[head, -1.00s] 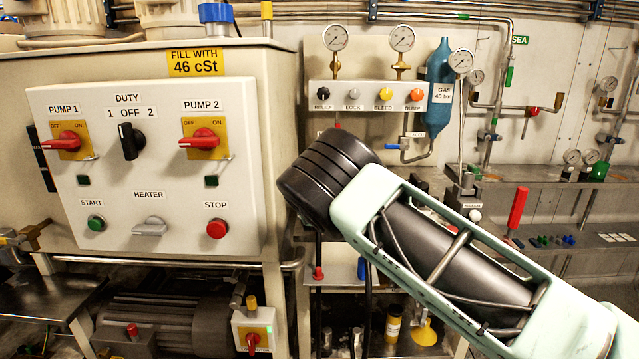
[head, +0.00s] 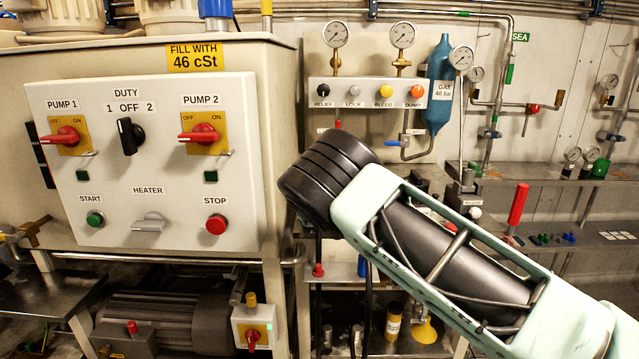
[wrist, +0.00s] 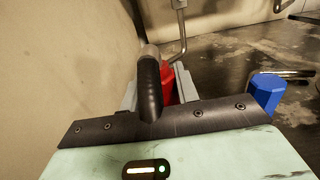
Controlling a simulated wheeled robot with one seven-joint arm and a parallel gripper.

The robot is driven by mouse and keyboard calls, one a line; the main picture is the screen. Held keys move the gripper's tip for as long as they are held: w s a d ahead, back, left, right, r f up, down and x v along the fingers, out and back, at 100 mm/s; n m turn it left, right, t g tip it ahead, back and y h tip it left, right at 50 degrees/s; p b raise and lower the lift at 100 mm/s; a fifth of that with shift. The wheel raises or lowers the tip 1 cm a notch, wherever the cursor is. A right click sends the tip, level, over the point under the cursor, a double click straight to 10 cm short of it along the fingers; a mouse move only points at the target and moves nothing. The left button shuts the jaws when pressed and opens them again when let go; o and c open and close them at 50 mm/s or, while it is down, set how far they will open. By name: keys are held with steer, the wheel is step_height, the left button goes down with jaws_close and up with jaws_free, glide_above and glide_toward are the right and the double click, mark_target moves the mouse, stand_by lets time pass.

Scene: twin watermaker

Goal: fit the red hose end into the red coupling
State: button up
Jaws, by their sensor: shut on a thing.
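My gripper (wrist: 160,88) shows in the wrist view with its grey fingers shut on a red piece, which I take to be the red hose end (wrist: 169,84). A black hose curves up in front of it and partly covers it. In the head view my wrist hides the fingers and what they hold. A small red fitting (head: 318,270) shows below my wrist in the head view. I cannot tell whether it is the red coupling. No joining of hose end and coupling is visible.
A blue faceted piece (wrist: 265,92) stands right of my fingers in the wrist view. A pale wall is close on their left. In the head view the pump control panel (head: 145,180) is at the left, and a gauge panel (head: 366,93) stands behind my wrist.

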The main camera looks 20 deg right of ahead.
steer(key=shift+f+b, duration=0.45)
steer(key=shift+f, duration=0.4)
steer(key=shift+f, duration=0.35)
steer(key=o, duration=1.2)
steer(key=shift+s, duration=0.1)
steer(key=v, duration=1.7)
steer(key=shift+s+r, duration=0.1)
